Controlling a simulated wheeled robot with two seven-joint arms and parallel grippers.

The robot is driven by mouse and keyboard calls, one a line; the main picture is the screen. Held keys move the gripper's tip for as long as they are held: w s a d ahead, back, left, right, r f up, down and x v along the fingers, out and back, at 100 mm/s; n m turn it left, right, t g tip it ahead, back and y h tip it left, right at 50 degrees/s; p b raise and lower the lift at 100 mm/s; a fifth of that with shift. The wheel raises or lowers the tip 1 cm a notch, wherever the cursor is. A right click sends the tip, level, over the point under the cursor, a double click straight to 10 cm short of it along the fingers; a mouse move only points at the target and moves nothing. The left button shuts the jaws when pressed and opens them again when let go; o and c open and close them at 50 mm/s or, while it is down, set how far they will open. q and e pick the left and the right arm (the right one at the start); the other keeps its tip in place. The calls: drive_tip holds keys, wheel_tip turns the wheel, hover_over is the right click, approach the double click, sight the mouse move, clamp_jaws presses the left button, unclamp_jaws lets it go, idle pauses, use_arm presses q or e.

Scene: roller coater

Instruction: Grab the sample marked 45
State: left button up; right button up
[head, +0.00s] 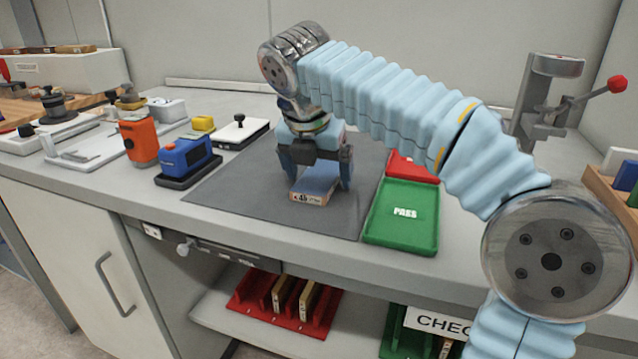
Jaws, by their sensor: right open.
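The sample marked 45 (311,196) is a small block with a bluish top and a light tan labelled front edge. It lies on the dark grey mat (235,192) on the bench. My right gripper (319,183) points down over the sample with its two fingers apart, one on each side of it. The fingertips are close to the block's sides; I cannot tell whether they touch it. My left gripper is not in view.
A green PASS tray (403,216) and a red tray (412,167) stand right of the mat. Blue (188,156) and orange (139,141) devices stand to the left. A lever press (548,105) is at the back right. A red rack (285,303) holds samples on the shelf below.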

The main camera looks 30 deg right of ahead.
drive_tip(key=c, duration=1.2)
drive_tip(key=shift+r, duration=0.1)
